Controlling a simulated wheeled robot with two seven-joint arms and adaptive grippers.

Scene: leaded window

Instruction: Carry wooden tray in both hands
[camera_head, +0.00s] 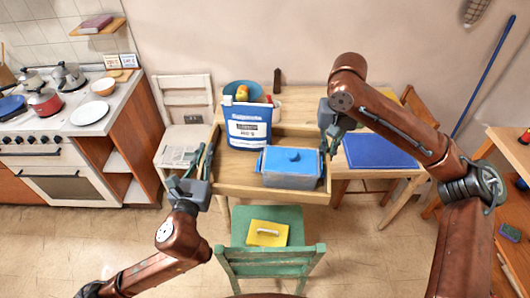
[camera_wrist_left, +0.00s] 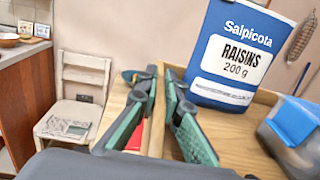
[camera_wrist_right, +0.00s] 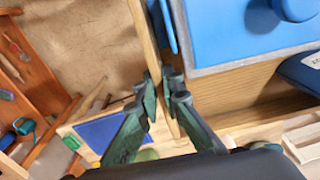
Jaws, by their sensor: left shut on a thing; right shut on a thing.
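The wooden tray (camera_head: 235,188) is level in front of me and bears a blue and white raisins bag (camera_head: 248,127) and a grey box with a blue lid (camera_head: 291,168). My left gripper (camera_head: 207,158) is shut on the tray's left wall; the left wrist view shows its fingers (camera_wrist_left: 164,82) on either side of that wall. My right gripper (camera_head: 328,143) is shut on the right wall, which shows between its fingers in the right wrist view (camera_wrist_right: 165,82). The bag stands upright. The tray hides part of the table behind it.
A wooden table (camera_head: 300,100) behind bears a blue bowl (camera_head: 238,90) and a dark bottle (camera_head: 277,82). A green chair (camera_head: 270,262) with a yellow item (camera_head: 268,233) stands close in front.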

